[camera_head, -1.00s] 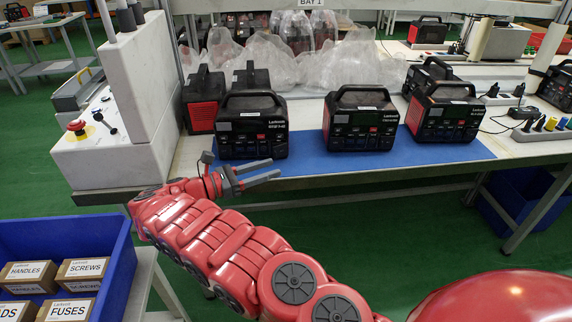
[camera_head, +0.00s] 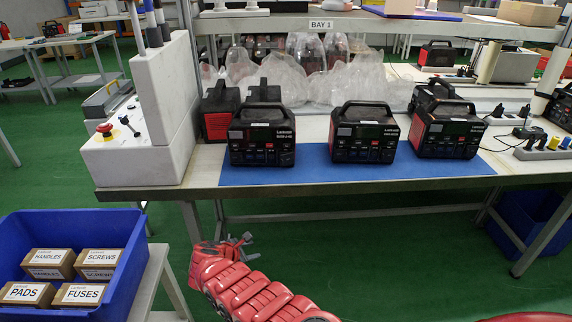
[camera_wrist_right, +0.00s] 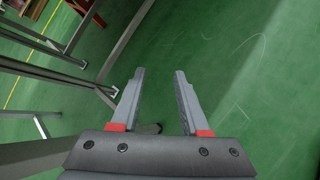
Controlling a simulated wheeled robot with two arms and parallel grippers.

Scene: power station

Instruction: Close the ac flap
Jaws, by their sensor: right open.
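Three black and red power stations stand upright on the blue mat (camera_head: 310,174): a left one (camera_head: 262,145), a middle one (camera_head: 362,138) and a right one (camera_head: 446,136). Their fronts carry sockets and small details, but I cannot make out an ac flap or whether one is open. My right gripper (camera_head: 240,243) is below the bench's front edge, apart from the stations. In the right wrist view its two fingers (camera_wrist_right: 160,75) are spread and empty over green floor. My left gripper is out of view.
A white control block with a red button (camera_head: 104,129) stands at the bench's left end. A blue crate (camera_head: 121,271) of labelled boxes sits low at the left. Clear plastic bags (camera_head: 345,80) lie behind the stations. Metal bench legs (camera_head: 191,222) stand near my right gripper.

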